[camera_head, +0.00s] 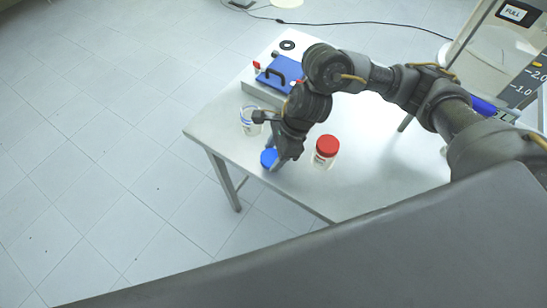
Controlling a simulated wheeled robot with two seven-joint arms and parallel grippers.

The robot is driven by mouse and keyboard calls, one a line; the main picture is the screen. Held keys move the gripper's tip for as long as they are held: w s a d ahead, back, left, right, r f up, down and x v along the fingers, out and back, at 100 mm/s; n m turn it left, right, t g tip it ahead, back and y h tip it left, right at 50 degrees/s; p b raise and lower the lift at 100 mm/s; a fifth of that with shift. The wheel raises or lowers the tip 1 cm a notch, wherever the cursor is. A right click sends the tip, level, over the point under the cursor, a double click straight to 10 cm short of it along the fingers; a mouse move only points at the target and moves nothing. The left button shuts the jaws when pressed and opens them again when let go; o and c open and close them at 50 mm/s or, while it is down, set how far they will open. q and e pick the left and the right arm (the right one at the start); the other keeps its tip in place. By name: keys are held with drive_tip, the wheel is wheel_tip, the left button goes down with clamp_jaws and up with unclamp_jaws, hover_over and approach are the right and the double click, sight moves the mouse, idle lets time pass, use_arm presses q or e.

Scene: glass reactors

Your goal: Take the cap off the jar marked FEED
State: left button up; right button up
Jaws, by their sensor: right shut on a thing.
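My right gripper (277,163) reaches down over the table's near left part and is shut on a blue cap (268,157). The fingers partly hide the cap. I see no jar body under it, and I cannot tell whether it touches the table. A clear glass vessel with blue markings (250,127) stands behind and left of the gripper and looks open on top. A jar with a red cap (327,146) stands upright to the right of the gripper, apart from it. I cannot read FEED on either one. My left gripper is not in view.
The pale table (385,175) is bare at the right. A box with a blue top and black handle (279,75) stands at the back, with a black ring (287,45) behind it. A large clear vessel marked FULL (490,60) stands at the right.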

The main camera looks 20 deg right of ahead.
sight(276, 157)
wheel_tip(276, 157, down, 3)
drive_tip(key=shift+r, duration=0.1)
drive_tip(key=shift+s, duration=0.1)
drive_tip(key=o, duration=0.9)
drive_tip(key=shift+o, duration=0.2)
